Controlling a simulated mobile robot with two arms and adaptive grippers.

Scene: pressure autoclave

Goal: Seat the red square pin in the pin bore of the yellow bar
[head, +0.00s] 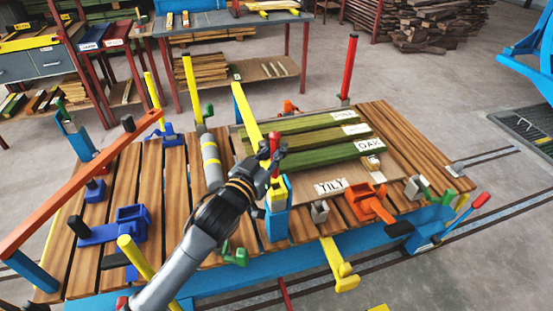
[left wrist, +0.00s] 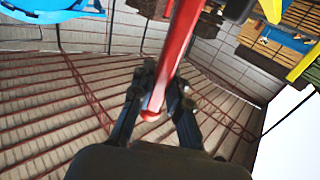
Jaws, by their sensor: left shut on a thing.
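The red square pin (head: 274,143) is held roughly upright in my left gripper (head: 274,163), above the near end of the yellow bar. In the left wrist view the red pin (left wrist: 181,48) runs between the two dark fingers of the left gripper (left wrist: 160,98), its rounded red end near them. The yellow bar (head: 246,112) slopes up and away toward the back, and the gripper covers part of it. A yellow end piece (head: 277,191) shows below the gripper at a blue post (head: 276,222). I cannot make out the pin bore. My right gripper is not in view.
Green planks (head: 318,143) lie on the slatted table right of the gripper, beside a TILT label (head: 330,186). An orange clamp (head: 368,203) is at the front right. An upright red post (head: 347,72) stands behind. A blue clamp (head: 128,224) sits on the left.

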